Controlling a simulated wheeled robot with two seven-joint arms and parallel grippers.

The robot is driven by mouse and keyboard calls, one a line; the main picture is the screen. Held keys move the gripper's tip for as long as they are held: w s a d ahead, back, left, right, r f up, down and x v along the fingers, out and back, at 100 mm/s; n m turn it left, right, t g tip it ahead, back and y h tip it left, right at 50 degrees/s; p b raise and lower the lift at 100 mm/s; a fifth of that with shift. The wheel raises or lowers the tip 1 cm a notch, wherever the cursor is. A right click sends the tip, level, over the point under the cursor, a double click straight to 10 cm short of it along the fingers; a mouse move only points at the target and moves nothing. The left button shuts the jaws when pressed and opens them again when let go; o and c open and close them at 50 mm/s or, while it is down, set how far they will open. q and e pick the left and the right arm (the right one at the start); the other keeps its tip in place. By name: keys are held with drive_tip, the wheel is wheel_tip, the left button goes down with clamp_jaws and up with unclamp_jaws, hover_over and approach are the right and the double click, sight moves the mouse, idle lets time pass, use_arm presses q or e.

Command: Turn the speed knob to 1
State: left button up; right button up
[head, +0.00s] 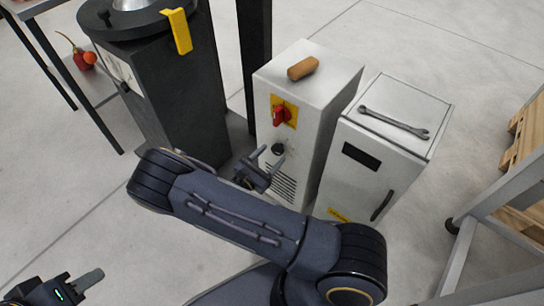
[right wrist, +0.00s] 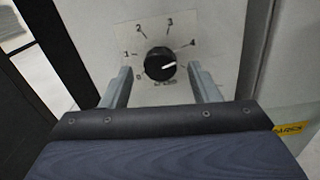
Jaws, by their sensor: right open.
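The speed knob (right wrist: 160,64) is round and black, on a light panel with a printed 0 to 4 scale. Its white mark is on its right side, pointing right and slightly down, below the 4. In the head view the dark knob (head: 278,149) is on the front of the white cabinet (head: 318,82), below a red switch. My right gripper (right wrist: 160,72) is open, with one finger on each side of the knob and a gap to it; it also shows in the head view (head: 266,167). My left gripper (head: 78,285) is low at the left, away from the cabinet.
The red rotary switch (head: 282,115) on its yellow plate is above the knob. A brown handle-like piece (head: 302,68) lies on the cabinet. A second white cabinet (head: 375,150) with a wrench (head: 395,123) stands at right, a dark machine (head: 168,95) at left.

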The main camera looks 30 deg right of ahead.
drive_tip(key=shift+w+d, duration=0.2)
drive_tip(key=shift+d, duration=0.45)
drive_tip(key=c, duration=1)
drive_tip(key=shift+o, duration=0.2)
